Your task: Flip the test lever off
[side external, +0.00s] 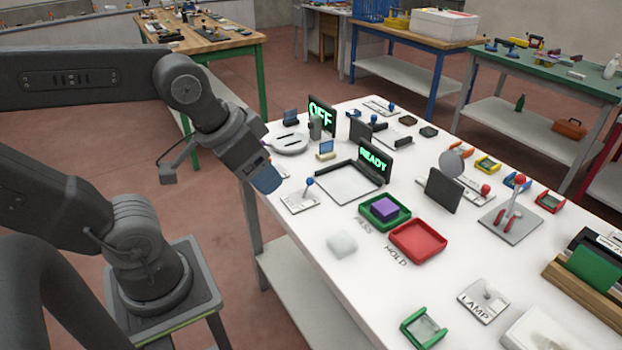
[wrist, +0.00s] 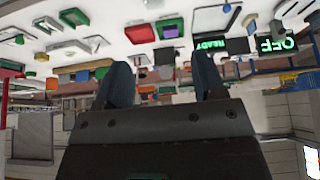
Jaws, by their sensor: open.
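Several small levers stand on the white table, and I cannot read a TEST label on any. The nearest to my gripper is a blue-knobbed lever (side external: 309,183) on a white plate, standing tilted. A larger red-knobbed lever (side external: 520,181) stands on a grey plate at the right. A lever on a plate marked LAMP (side external: 488,292) is near the front. My gripper (side external: 267,180) hangs at the table's left edge, left of the blue-knobbed lever and apart from it. In the wrist view my gripper (wrist: 162,80) is open, with nothing between the fingers.
A screen reading OFF (side external: 321,116) and one reading READY (side external: 375,159) stand behind. A green tray (side external: 369,222) with a purple block, a red tray (side external: 418,240) and a pale block (side external: 342,244) lie nearby. Bare table lies around the pale block.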

